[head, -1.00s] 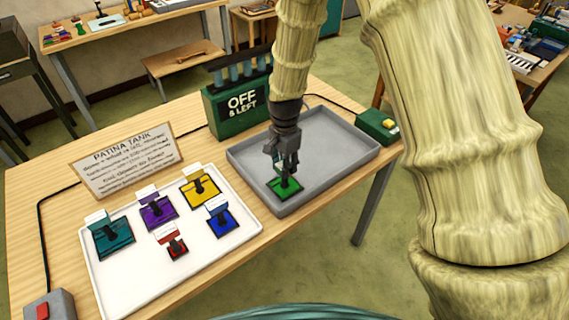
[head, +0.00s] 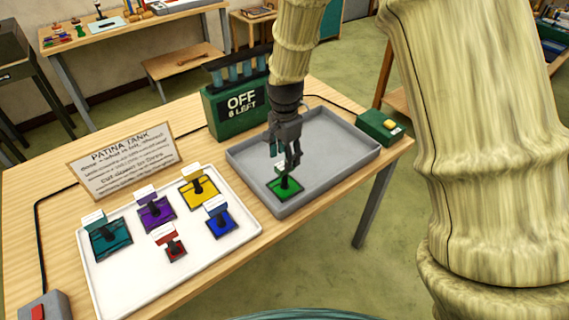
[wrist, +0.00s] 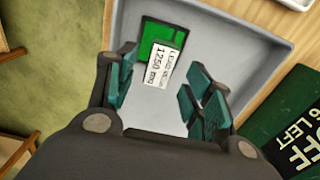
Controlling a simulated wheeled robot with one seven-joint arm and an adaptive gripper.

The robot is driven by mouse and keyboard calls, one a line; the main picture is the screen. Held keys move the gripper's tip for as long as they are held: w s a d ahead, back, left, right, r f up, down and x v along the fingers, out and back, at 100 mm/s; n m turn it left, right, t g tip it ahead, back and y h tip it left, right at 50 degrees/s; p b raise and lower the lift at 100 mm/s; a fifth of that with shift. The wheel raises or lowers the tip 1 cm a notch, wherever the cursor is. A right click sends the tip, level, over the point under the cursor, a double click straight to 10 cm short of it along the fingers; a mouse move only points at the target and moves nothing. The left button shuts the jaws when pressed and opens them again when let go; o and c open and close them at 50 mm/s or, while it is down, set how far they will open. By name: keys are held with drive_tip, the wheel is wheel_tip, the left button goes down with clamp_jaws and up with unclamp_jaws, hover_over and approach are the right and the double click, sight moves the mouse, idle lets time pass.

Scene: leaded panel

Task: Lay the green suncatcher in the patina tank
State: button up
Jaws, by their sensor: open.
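The green suncatcher (head: 284,190) lies flat in the grey patina tank (head: 350,165), near its front left corner. In the wrist view the green suncatcher (wrist: 150,42) carries a white tag (wrist: 164,66) reading 1250 mg. My gripper (head: 289,165) is just above it. In the wrist view its fingers (wrist: 160,95) are spread wide apart with the tag between and beyond them, and nothing is held. Whether a finger touches the tag cannot be told.
A white tray (head: 120,292) on the left holds several tagged suncatchers in teal, purple, yellow, blue and red. A green box (head: 241,105) reading "OFF 6 LEFT" stands behind the tank. A sign (head: 124,160) reads PATINA TANK. A small green box (head: 384,128) is at right.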

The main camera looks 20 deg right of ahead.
wheel_tip(320, 180, up, 8)
drive_tip(key=b, duration=0.2)
idle(0.3)
